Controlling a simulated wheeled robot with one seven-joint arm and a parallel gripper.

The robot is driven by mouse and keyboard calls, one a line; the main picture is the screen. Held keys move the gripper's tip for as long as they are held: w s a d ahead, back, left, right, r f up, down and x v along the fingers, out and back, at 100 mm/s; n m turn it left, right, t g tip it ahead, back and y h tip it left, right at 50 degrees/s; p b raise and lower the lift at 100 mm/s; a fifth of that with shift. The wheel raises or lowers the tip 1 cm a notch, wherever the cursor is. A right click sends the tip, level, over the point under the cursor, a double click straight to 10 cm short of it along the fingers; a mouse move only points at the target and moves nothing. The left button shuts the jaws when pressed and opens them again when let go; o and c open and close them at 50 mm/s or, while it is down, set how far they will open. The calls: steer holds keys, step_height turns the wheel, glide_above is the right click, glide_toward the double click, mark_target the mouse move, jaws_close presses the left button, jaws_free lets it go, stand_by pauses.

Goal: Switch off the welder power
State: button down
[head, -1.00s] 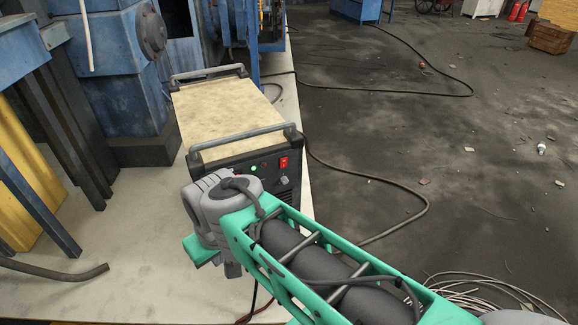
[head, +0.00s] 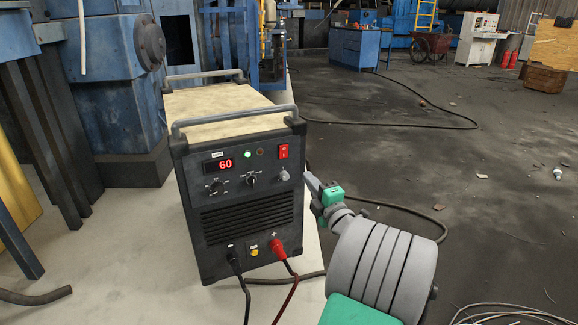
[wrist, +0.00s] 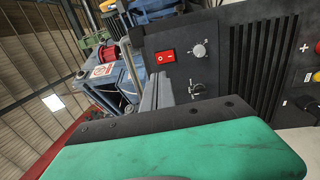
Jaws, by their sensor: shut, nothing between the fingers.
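The welder (head: 240,195) is a dark box with a tan top, standing on the pale floor strip with its front panel in clear view. Its red power switch (head: 283,152) is at the panel's upper right. The switch also shows in the wrist view (wrist: 165,57). The red display (head: 217,165) reads 60, and a green light (head: 247,155) is lit. My gripper (head: 309,180) is shut and empty, just right of the panel and lower than the switch in the head view. Its grey fingers (wrist: 155,92) appear just below the switch in the wrist view, apart from it.
A handle bar (head: 232,118) spans the welder's top front edge. Black and red cables (head: 279,255) plug into its lower front. Blue machinery (head: 115,85) stands behind and left. Dark floor to the right is mostly open, with a cable (head: 405,125) across it.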

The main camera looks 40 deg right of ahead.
mark_target(285, 149)
steer(key=x, duration=1.4)
steer(key=shift+w+a, duration=0.1)
